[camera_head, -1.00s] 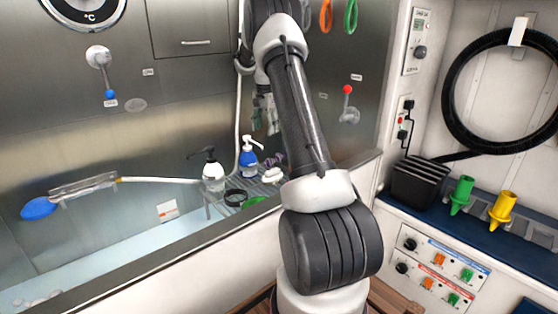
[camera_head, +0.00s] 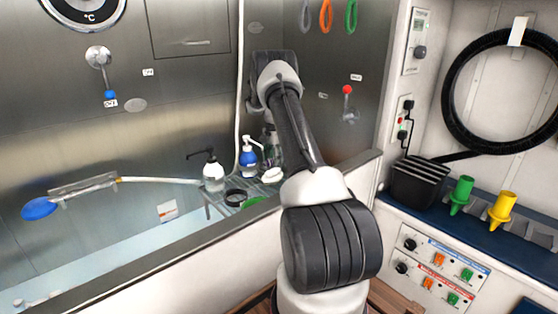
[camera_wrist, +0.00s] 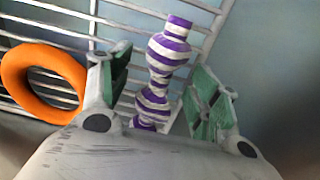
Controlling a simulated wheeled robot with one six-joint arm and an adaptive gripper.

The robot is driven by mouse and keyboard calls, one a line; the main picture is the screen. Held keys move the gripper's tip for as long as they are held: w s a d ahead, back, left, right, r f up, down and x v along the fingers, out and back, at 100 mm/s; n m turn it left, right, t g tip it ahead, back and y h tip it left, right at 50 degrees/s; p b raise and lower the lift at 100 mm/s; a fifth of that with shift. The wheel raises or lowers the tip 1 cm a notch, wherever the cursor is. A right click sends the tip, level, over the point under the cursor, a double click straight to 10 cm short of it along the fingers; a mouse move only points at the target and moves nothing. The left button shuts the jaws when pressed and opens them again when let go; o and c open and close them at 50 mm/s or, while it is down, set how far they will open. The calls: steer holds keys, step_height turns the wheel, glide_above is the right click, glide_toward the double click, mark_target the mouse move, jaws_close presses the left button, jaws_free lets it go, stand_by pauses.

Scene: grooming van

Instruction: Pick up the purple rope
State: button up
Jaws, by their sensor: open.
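The purple rope (camera_wrist: 168,55) is a purple-and-white striped, knobbly piece in the wrist view. It stands out between the two fingers of my gripper (camera_wrist: 160,95), against a wire rack. The fingers have green pads and are spread apart, one on each side of the rope, with gaps showing beside it. The rope's lower end is partly hidden behind my gripper's body. In the head view my arm reaches down over the tub's back corner, and my gripper (camera_head: 270,148) is mostly hidden behind the arm and the blue bottle. The rope cannot be made out there.
An orange ring (camera_wrist: 42,80) lies on the wire rack (camera_wrist: 120,22) left of my gripper. A blue pump bottle (camera_head: 248,158), a white pump bottle (camera_head: 213,177), a black ring (camera_head: 236,197) and a white item (camera_head: 272,175) are close by. The tub wall (camera_head: 180,255) runs in front.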

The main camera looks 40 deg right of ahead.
steer(key=shift+r, duration=0.1)
steer(key=c, duration=1.1)
steer(key=shift+c, duration=0.2)
steer(key=shift+r, duration=0.1)
steer(key=shift+r, duration=0.6)
step_height(320, 180, up, 6)
steer(key=shift+f, duration=0.2)
steer(key=s+a, duration=0.1)
steer(key=s, duration=1.7)
